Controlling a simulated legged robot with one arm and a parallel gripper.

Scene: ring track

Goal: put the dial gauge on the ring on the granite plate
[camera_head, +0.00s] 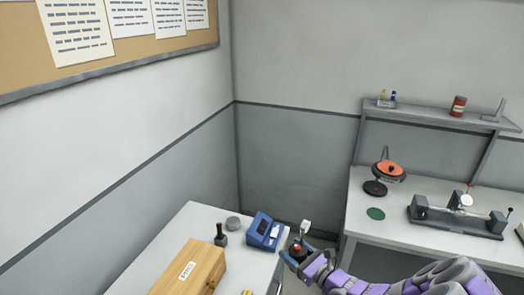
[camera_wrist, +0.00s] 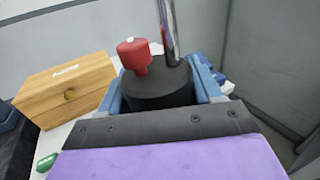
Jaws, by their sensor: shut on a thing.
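My gripper (camera_head: 297,255) is shut on the dial gauge, its blue fingers on both sides of the round black base. In the wrist view the gauge's base (camera_wrist: 158,88) sits upright between the fingertips (camera_wrist: 160,82), with a red knob and a chrome rod on top; the rod's upper end is out of frame. In the head view the gauge's pale upper part (camera_head: 305,227) sticks up above my gripper, just off the near table's right edge. A flat green disc (camera_head: 375,214) lies on the right bench. I cannot tell which surface is the granite plate.
The near table (camera_head: 150,270) holds a wooden box (camera_head: 190,270), a blue instrument (camera_head: 264,231), a grey cylinder (camera_head: 233,223) and a dark handled piece (camera_head: 220,236). The right bench (camera_head: 353,228) carries an orange-topped stand (camera_head: 388,170) and a long grey fixture (camera_head: 455,220), under a shelf (camera_head: 430,115).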

